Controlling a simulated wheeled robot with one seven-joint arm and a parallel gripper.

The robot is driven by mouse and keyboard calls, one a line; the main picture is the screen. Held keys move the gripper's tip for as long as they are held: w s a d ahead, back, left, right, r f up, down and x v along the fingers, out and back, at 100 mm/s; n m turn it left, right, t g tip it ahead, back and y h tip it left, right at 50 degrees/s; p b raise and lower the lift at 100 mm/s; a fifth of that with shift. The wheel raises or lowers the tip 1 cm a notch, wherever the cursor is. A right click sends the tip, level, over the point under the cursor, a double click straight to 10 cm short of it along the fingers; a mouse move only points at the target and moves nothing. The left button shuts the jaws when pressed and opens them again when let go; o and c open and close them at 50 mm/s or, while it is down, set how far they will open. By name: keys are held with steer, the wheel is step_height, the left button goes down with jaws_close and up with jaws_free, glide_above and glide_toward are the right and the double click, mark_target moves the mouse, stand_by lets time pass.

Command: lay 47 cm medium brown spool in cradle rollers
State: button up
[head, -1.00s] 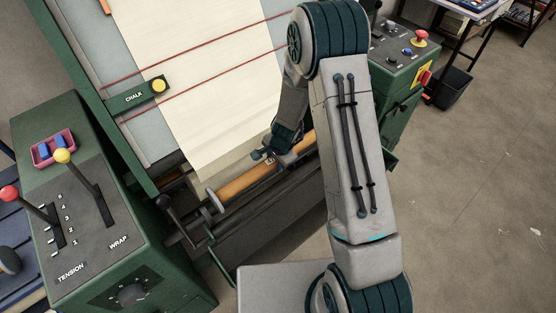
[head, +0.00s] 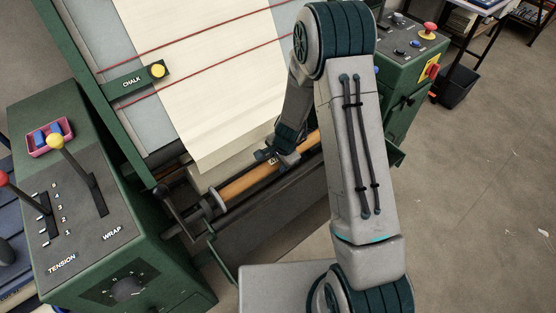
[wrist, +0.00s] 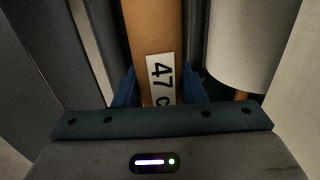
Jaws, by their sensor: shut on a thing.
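The medium brown spool (head: 247,182) lies along the front of the green machine, low between its two side cabinets, with a grey end disc at its left end. The dark cradle trough (head: 270,215) runs just beneath and in front of the spool. Whether the spool touches the rollers cannot be told. My arm hides its right part.
Cream cloth (head: 215,85) hangs over the table just behind the spool. A black-knobbed lever (head: 168,195) stands near the spool's left end. The left cabinet (head: 75,220) carries tension and wrap levers. The right cabinet (head: 412,50) has a red button. Open floor lies at right.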

steer(key=shift+f+b, duration=0.5)
steer(key=shift+f, duration=0.05)
steer(key=o, duration=1.2)
steer(key=shift+s, duration=0.1)
steer(key=shift+s+f, duration=0.1)
steer(key=shift+f, duration=0.05)
steer(key=v, duration=0.7)
steer(key=p+v, duration=0.1)
steer(key=v, duration=0.6)
steer(key=shift+w+a, duration=0.1)
steer(key=shift+w, duration=0.1)
